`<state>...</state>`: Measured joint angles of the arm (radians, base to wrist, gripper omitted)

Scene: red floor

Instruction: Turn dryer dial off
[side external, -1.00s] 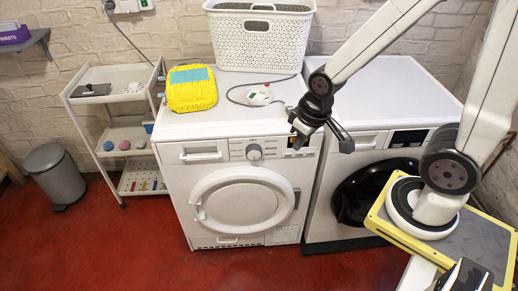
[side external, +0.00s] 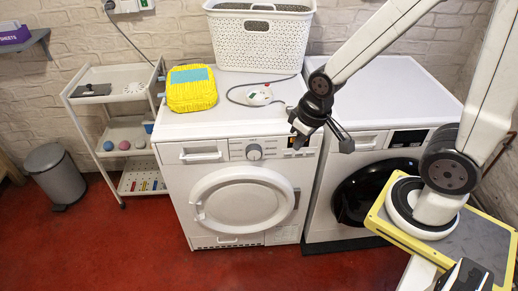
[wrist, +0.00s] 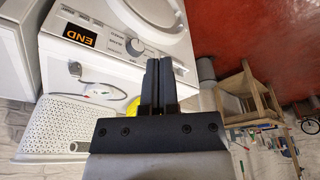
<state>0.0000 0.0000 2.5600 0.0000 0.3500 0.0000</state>
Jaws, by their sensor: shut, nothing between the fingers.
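The white dryer (side external: 176,184) stands on the left of two machines, with a round white door (side external: 240,200). Its round dial (side external: 254,152) is at the top middle of the control panel; the dial's pointer setting is too small to read. The dial also shows in the wrist view (wrist: 134,46), left of my fingertips. My gripper (side external: 297,144) is shut and empty, in front of the panel's right part, to the right of the dial and apart from it. Its closed fingers show in the wrist view (wrist: 158,62). An orange END display (wrist: 80,35) is lit on the panel.
A second machine with a black door (side external: 378,190) stands right of the dryer. On top are a white basket (side external: 258,38), a yellow bag (side external: 191,98) and a corded plug device (side external: 259,95). A white shelf cart (side external: 110,135) and grey bin (side external: 55,176) stand left. The front floor is clear.

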